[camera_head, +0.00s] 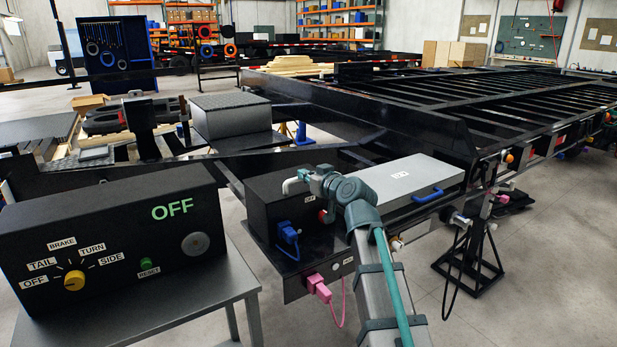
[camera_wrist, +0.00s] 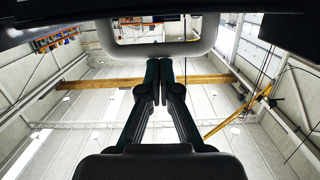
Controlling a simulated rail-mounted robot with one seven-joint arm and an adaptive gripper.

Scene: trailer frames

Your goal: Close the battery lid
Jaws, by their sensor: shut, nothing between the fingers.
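A black box (camera_head: 262,207) stands on the trailer's front frame, with a blue plug (camera_head: 288,235) on its near face. A pale grey handle (camera_head: 291,184) shows at the box's top beside my arm's end. In the wrist view a pale grey loop handle (camera_wrist: 205,47) hangs from a dark panel (camera_wrist: 120,10), probably the battery lid. My gripper (camera_wrist: 159,70) is shut, its fingertips together just beneath or inside the loop. I cannot tell whether they touch it. My arm hides part of the box, and how far the lid is open is unclear.
A grey-topped case (camera_head: 425,180) with a blue handle (camera_head: 428,195) sits right of my arm. A control box (camera_head: 110,240) reading OFF stands on a metal table at left. A pink plug (camera_head: 318,288) with a cable hangs below. A jack stand (camera_head: 470,255) stands at right, with open floor beyond.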

